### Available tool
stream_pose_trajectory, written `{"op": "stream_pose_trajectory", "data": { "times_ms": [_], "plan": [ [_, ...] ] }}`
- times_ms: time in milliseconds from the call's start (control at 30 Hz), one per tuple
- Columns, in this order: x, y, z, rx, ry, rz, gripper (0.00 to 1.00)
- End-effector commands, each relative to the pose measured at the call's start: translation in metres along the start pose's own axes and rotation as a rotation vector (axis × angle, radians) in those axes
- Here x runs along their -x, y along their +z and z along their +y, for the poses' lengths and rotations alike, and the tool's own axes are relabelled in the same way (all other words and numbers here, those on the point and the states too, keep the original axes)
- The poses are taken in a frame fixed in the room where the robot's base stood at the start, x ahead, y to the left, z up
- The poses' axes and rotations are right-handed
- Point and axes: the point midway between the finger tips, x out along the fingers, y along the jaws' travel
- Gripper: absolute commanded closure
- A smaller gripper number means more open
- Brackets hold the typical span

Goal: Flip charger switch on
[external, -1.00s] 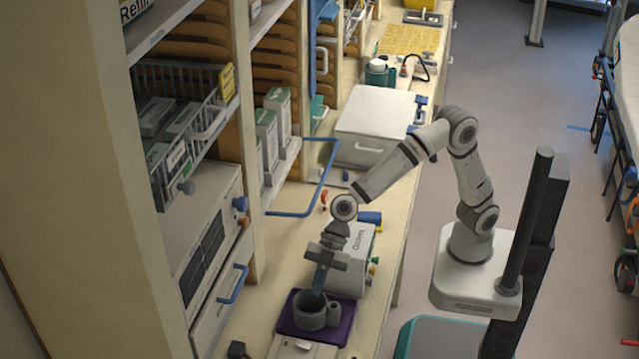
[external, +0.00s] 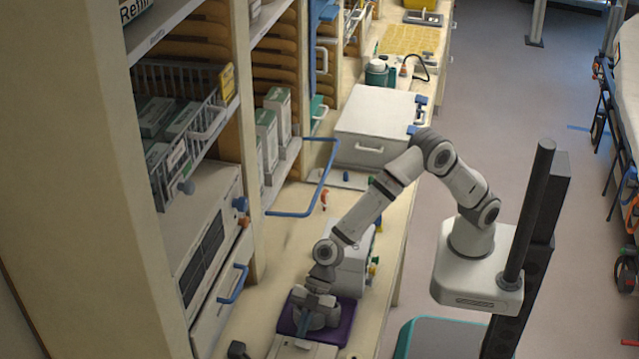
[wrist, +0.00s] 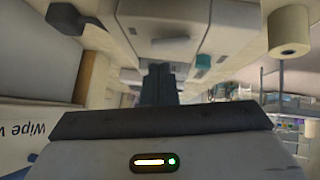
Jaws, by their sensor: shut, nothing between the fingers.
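My gripper (external: 304,326) is low over the front end of the counter, pointing down, with its fingers together and empty. In the wrist view its fingers (wrist: 160,85) show as a dark closed pair. A pale flat device (external: 300,349) lies at the bottom edge of the external view, just in front of the fingertips; it may be the charger. I cannot make out a switch on it, nor tell whether the fingers touch it.
A white box-shaped unit (external: 351,272) stands behind. A shelf with a wire basket (external: 205,120) borders the counter's left.

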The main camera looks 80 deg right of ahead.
Motion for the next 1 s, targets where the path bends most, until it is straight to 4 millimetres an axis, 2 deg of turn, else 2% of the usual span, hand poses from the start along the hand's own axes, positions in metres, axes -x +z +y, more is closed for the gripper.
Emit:
{"op": "stream_pose_trajectory", "data": {
  "times_ms": [200, 1000],
  "plan": [
    [-0.010, 0.010, 0.000, 0.000, 0.000, 0.000, 1.00],
    [-0.017, 0.017, 0.002, -0.071, -0.073, 0.002, 1.00]
  ]
}}
